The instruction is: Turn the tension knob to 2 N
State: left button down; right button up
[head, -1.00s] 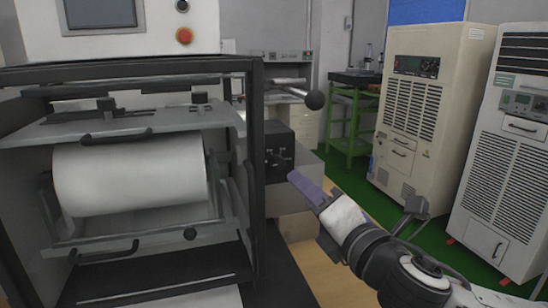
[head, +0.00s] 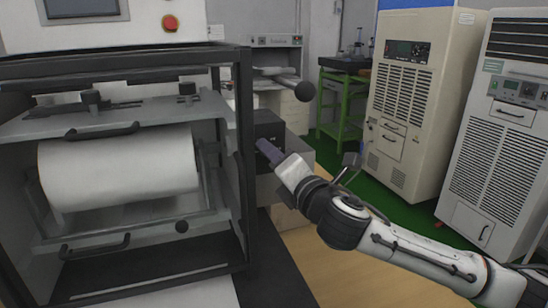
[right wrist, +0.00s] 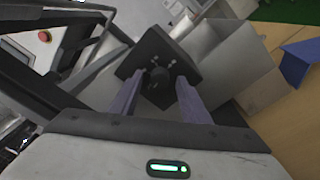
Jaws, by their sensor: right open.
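The tension knob (right wrist: 158,79) is a dark round knob on the face of a black control box (right wrist: 158,52) in the right wrist view. Small light marks show on the face around it; I cannot read the setting. The box also shows in the head view (head: 268,128), just right of the machine frame. My right gripper (right wrist: 152,92) is open, with one purple finger on each side of the knob in the picture. I cannot tell whether the fingers touch it. In the head view my right gripper (head: 268,150) covers part of the box. My left gripper is not in view.
The machine's black frame (head: 245,150) stands close left of the gripper, with a white roll (head: 118,167) inside. Beige cabinets (head: 400,110) stand at the right.

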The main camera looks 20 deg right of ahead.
jog(key=shift+c, duration=0.8)
jog(key=c, duration=0.9)
jog(key=shift+m, duration=0.4)
jog(key=m, duration=0.4)
jog(key=shift+f+m+b, duration=0.1)
jog(key=shift+m+b, duration=0.2)
jog(key=shift+m, duration=0.1)
jog(key=shift+m+t+h, duration=0.4)
jog(key=shift+m+t, duration=0.1)
jog(key=shift+m, duration=2.8)
